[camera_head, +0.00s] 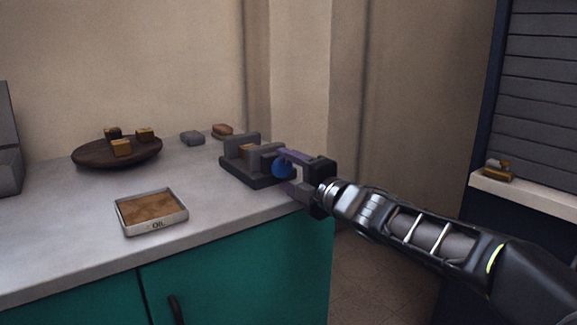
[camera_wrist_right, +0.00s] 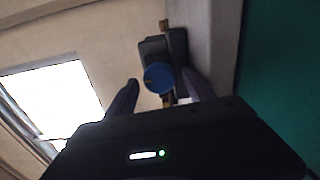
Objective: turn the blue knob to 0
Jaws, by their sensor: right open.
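The blue knob (camera_head: 281,168) is on the front of a dark grey device (camera_head: 240,172) at the counter's right end. In the right wrist view the knob (camera_wrist_right: 159,79) shows as a blue disc with a small yellowish mark at its left side; I cannot read any numbers. My right gripper (camera_head: 290,172) is open, with its purple fingers on either side of the knob. In the wrist view the fingers (camera_wrist_right: 162,98) stand apart, with the knob in the gap; I cannot tell whether they touch it. My left gripper is not in view.
The grey counter (camera_head: 60,250) has teal cabinets below. A dark round dish (camera_head: 90,155) holds several small blocks. A grey block (camera_head: 192,138) and a brown block (camera_head: 222,130) lie behind the device. A ledge (camera_head: 530,192) is at right.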

